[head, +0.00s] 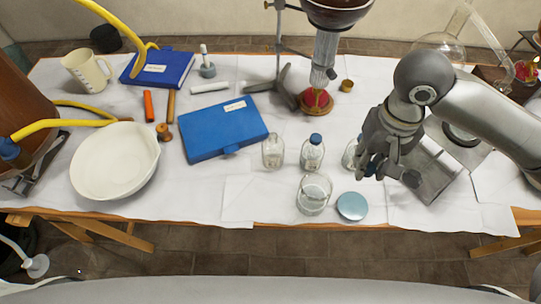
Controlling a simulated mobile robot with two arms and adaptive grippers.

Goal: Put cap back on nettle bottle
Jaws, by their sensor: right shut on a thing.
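Small clear glass bottles stand at the table's front middle. The left one (273,152) has no cap that I can see. The middle one (312,155) wears a blue cap (315,138). A third bottle (350,155) is partly hidden behind my right gripper. I cannot read which is the nettle bottle. My right gripper (383,172) points down just right of the third bottle. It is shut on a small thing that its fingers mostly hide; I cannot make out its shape. My left gripper is not in view.
An open glass jar (314,194) and a round teal lid (352,206) lie near the front edge. A blue case (225,130), a white bowl (115,160) and a stand with a red-tipped column (316,98) surround the bottles. A metal plate (435,170) lies right.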

